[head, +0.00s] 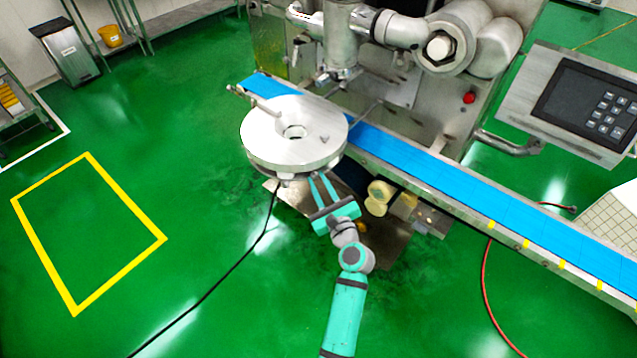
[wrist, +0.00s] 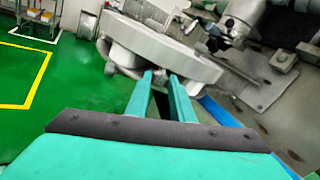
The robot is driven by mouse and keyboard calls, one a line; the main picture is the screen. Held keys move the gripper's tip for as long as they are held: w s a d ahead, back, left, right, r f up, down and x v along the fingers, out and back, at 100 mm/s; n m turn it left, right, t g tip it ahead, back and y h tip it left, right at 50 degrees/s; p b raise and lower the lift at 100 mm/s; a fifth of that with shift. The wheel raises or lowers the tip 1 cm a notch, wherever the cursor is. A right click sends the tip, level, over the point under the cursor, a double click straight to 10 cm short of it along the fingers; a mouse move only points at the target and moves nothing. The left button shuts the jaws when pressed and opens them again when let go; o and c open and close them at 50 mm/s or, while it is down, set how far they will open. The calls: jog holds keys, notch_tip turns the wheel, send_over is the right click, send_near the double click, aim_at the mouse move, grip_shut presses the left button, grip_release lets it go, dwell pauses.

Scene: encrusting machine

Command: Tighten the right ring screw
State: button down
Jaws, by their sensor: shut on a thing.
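A thick round metal ring (head: 290,138) with a central hole sits level beside the blue conveyor of the encrusting machine. In the wrist view the ring (wrist: 165,52) shows from its side, tilted in the picture. My gripper (head: 319,177) reaches to the ring's near lower edge, with its two teal fingers pointing at it. In the wrist view the fingertips of my gripper (wrist: 160,77) end just under the rim. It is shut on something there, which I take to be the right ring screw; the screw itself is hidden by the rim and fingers.
The blue conveyor (head: 480,210) runs diagonally behind and right of the ring. A control panel (head: 585,103) stands at upper right. Pale rollers (head: 378,197) sit right of my gripper. A black cable (head: 235,268) lies on the green floor, which is open at left.

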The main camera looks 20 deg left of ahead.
jog(key=shift+f, duration=0.15)
jog(key=c, duration=1.5)
grip_release()
jog(key=shift+c, duration=0.2)
jog(key=shift+d, duration=0.1)
jog(key=v, duration=1)
jog(key=shift+s+d, duration=0.2)
jog(key=shift+d, duration=0.05)
jog(key=shift+s, duration=0.1)
